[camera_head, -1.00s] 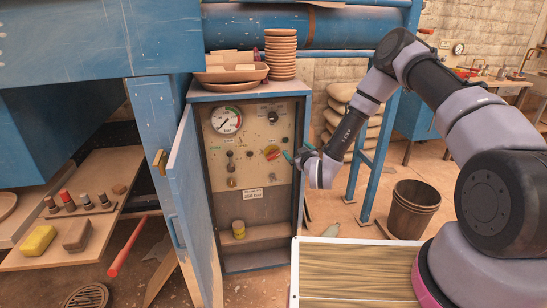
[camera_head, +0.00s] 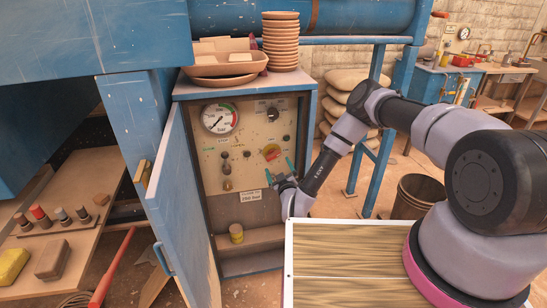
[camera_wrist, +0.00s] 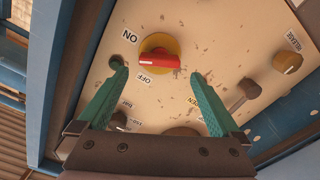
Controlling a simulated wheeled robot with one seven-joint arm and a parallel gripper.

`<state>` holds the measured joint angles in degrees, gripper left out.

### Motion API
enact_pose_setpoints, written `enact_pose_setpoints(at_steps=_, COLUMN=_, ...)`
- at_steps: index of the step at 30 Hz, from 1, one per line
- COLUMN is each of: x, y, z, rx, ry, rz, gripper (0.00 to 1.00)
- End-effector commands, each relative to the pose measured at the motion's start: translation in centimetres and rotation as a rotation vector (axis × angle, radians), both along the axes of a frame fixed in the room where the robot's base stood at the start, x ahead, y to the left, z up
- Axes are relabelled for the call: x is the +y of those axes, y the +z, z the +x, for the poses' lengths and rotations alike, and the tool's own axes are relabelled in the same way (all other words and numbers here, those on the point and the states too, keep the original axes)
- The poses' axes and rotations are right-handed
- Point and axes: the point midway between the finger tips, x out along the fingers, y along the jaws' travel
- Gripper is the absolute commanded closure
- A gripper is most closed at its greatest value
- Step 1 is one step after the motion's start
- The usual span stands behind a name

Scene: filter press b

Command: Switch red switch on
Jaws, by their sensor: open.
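The red switch (camera_wrist: 160,62) is a red handle on a round yellow plate, on the cream control panel (camera_wrist: 215,25). In the head view the red switch (camera_head: 271,152) sits at the panel's right side. My gripper (camera_wrist: 160,80) is open, its two green fingers apart and empty. The switch appears beyond and between the fingertips. In the head view my gripper (camera_head: 279,172) is just below the switch; contact is not visible.
The blue cabinet door (camera_head: 180,205) stands open at the left. A gauge (camera_head: 219,119) and several knobs share the panel. Stacked clay saucers (camera_head: 281,45) stand on the cabinet. A brown bucket (camera_head: 416,198) stands at right.

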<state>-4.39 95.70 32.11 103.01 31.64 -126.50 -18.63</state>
Motion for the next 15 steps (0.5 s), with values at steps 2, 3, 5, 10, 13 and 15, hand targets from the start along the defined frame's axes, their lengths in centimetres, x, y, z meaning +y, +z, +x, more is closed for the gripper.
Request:
enact_pose_setpoints(at_steps=2, x=0.5, y=0.1, z=1.6, rx=-0.006, ry=0.001, rz=-0.002, gripper=0.0)
enact_pose_setpoints(at_steps=3, x=0.8, y=0.2, z=2.4, rx=-0.006, ry=0.002, rz=0.0, gripper=0.0)
enact_pose_setpoints(at_steps=5, x=1.0, y=0.1, z=3.4, rx=-0.004, ry=0.001, rz=0.0, gripper=0.0)
enact_pose_setpoints(at_steps=10, x=1.7, y=0.0, z=5.9, rx=-0.001, ry=0.0, rz=0.0, gripper=0.0)
enact_pose_setpoints(at_steps=13, x=1.9, y=0.0, z=6.8, rx=-0.001, ry=0.0, rz=0.0, gripper=0.0)
enact_pose_setpoints(at_steps=15, x=2.1, y=0.0, z=7.1, rx=-0.001, ry=0.0, rz=0.0, gripper=0.0)
